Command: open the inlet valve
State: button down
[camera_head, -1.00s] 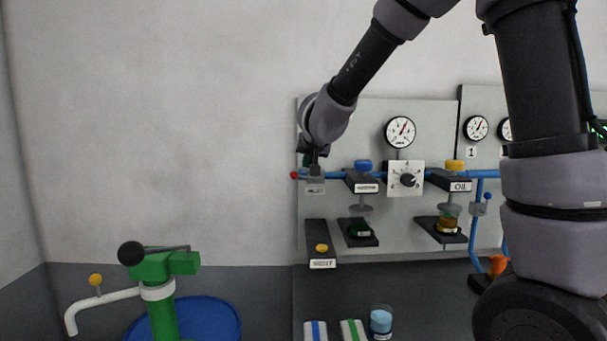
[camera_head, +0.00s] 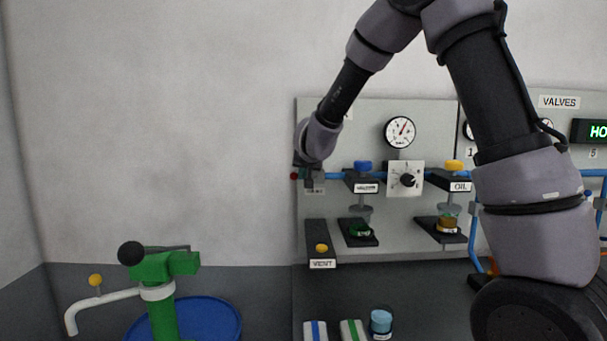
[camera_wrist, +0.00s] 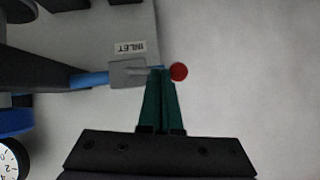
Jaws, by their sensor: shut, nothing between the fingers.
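The inlet valve is a grey block (camera_wrist: 127,73) on the blue pipe, with a thin lever ending in a red knob (camera_wrist: 179,71). A label reading INLET (camera_wrist: 130,47) sits beside it in the wrist view. My gripper (camera_wrist: 161,73) is shut, its green fingertips together at the lever between block and knob. I cannot tell whether they touch the lever. In the head view the red knob (camera_head: 294,176) shows at the panel's left edge. There my gripper (camera_head: 308,172) is mostly hidden by my wrist, just above the valve.
A green pump (camera_head: 160,265) stands at lower left. The wall left of the panel is clear.

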jog(key=shift+w+a+f, duration=0.1)
jog(key=shift+a+f, duration=0.05)
jog(key=shift+f, duration=0.35)
jog(key=shift+r, duration=0.1)
